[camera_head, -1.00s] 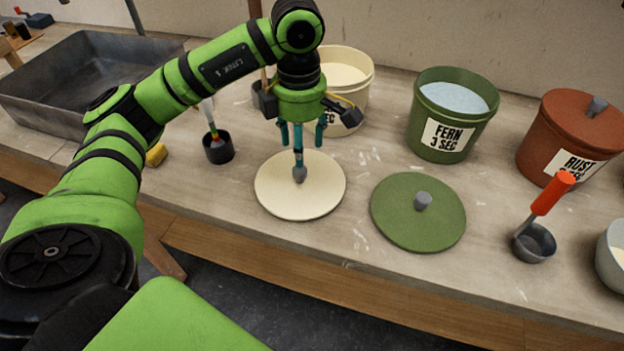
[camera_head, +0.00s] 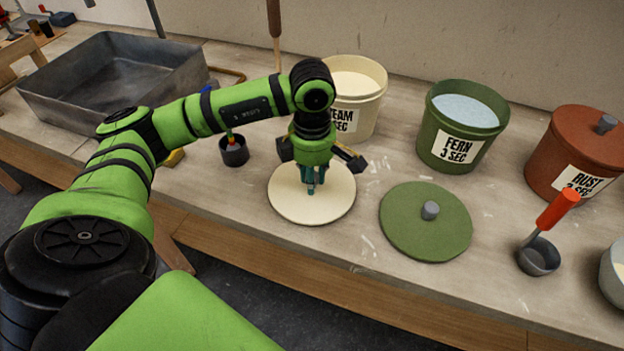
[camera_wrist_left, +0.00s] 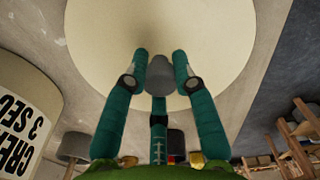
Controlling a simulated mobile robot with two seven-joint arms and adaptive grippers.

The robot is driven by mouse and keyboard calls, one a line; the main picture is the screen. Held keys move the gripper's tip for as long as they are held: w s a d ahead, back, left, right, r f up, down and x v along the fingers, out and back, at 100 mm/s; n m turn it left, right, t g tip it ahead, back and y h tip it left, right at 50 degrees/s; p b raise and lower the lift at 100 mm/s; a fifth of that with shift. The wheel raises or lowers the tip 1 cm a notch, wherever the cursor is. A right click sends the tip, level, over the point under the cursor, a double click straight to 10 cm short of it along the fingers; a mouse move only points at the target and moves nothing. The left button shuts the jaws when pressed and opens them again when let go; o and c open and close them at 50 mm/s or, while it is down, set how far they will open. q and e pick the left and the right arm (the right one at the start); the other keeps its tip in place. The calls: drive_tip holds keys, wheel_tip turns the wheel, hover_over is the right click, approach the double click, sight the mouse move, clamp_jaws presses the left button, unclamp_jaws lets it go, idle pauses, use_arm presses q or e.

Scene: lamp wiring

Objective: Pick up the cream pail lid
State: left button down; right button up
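The cream pail lid (camera_head: 287,204) is a pale round disc lying flat on the bench in front of the cream pail (camera_head: 352,96). Its grey knob (camera_wrist_left: 158,74) shows in the left wrist view between my teal fingers. My left gripper (camera_head: 312,187) is upright over the lid's middle, its three fingers drawn in around the knob. The fingertips appear to touch the knob's sides. In the head view the fingers mostly hide the knob. The lid (camera_wrist_left: 215,45) fills the top of the left wrist view. My right gripper is not in view.
The green lid (camera_head: 415,235) lies just right of the cream lid. The fern pail (camera_head: 450,155) and the lidded rust pail (camera_head: 570,150) stand behind. A dark cup (camera_head: 234,152) stands left, near a grey tray (camera_head: 60,105). An orange-handled ladle (camera_head: 555,212) is at right.

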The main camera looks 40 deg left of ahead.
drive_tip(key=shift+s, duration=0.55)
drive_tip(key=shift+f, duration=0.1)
